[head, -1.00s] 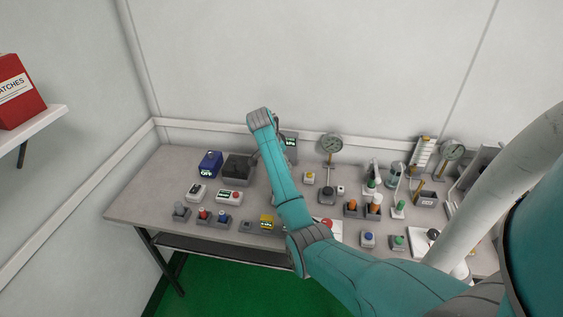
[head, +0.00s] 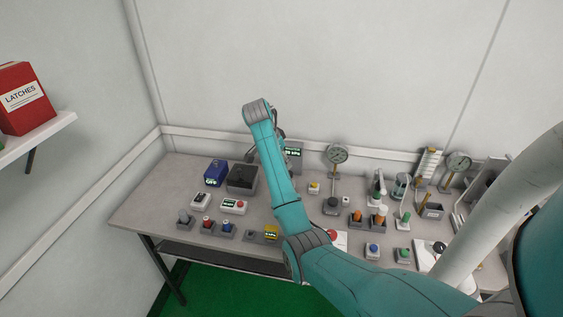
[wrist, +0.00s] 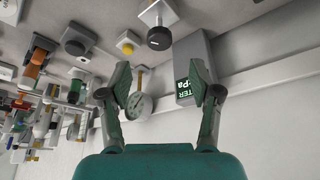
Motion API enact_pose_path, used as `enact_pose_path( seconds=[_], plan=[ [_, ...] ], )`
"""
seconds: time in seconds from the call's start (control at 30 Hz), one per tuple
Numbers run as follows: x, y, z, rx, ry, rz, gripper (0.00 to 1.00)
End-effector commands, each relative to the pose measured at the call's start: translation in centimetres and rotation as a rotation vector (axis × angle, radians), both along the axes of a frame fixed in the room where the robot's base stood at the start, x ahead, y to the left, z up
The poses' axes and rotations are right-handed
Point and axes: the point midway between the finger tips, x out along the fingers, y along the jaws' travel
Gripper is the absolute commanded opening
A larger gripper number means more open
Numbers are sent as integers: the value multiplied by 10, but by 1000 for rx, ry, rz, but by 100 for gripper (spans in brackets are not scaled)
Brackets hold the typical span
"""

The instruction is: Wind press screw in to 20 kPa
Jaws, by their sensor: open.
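My gripper (wrist: 163,78) is open and empty in the wrist view, its two fingers apart. A grey upright unit (wrist: 193,52) with a green-lettered display (wrist: 184,88) stands just beyond the right finger; the letters are partly cut off and the reading is not legible. A black round knob (wrist: 159,38) on a short pale stem lies just ahead of the fingers, apart from them; it may be the press screw. In the head view the display unit (head: 294,153) shows behind my arm, and the arm's end hides the knob there.
A dial gauge (wrist: 139,105) stands beyond the left finger in the wrist view; a gauge on a post (head: 337,154) shows in the head view. A dark square box (head: 242,179) and a blue meter (head: 215,173) sit left of my arm. Several small testers crowd the bench's right side.

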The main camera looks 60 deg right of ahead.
Motion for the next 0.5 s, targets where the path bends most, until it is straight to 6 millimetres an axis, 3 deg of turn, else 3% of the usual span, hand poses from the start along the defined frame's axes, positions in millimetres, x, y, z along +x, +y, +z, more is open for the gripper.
enact_pose_path(
  seconds=[0.27,0.5],
  plan=[
    [-4,-3,-1,25,4,78,63],
    [-19,-15,2,116,11,520,63]
  ],
)
